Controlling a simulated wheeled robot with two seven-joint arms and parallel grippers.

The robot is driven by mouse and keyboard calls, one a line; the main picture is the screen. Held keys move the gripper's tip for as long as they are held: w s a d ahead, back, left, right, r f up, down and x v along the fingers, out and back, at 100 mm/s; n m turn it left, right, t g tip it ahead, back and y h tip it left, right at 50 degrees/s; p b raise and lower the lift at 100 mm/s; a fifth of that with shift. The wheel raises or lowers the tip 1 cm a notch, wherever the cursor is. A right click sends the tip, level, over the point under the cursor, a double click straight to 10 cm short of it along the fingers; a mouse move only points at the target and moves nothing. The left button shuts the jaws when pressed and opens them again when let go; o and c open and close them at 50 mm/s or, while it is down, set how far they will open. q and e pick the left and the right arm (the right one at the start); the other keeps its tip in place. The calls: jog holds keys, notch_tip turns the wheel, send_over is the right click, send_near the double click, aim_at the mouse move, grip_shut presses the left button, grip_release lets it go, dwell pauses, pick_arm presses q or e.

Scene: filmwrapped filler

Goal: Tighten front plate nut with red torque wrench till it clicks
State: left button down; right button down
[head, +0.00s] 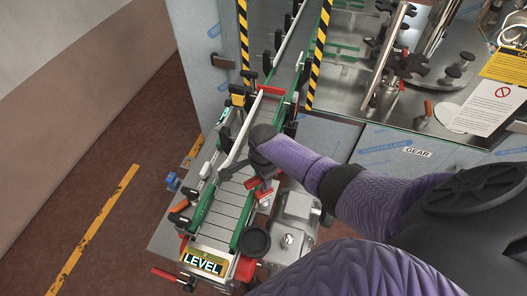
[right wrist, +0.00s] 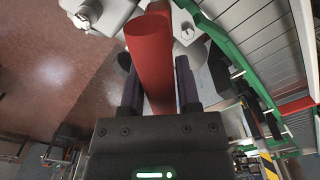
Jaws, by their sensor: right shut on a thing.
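My right gripper (head: 258,168) is low over the front end of the conveyor in the head view, at its right-hand rail. In the right wrist view the right gripper (right wrist: 157,75) has its two dark fingers on either side of a thick red cylinder (right wrist: 150,38), which looks like the red torque wrench's handle. Small red parts (head: 263,190) show just below the gripper in the head view. The wrench's head and the plate nut cannot be made out; the gripper and arm cover part of that area. My left gripper is not in view.
The conveyor (head: 229,205) has green rails and a LEVEL sign (head: 203,263) at its near end. A grey motor housing (head: 295,222) stands close right of the gripper. The floor at left is open.

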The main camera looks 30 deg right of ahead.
jog(key=shift+r, duration=3)
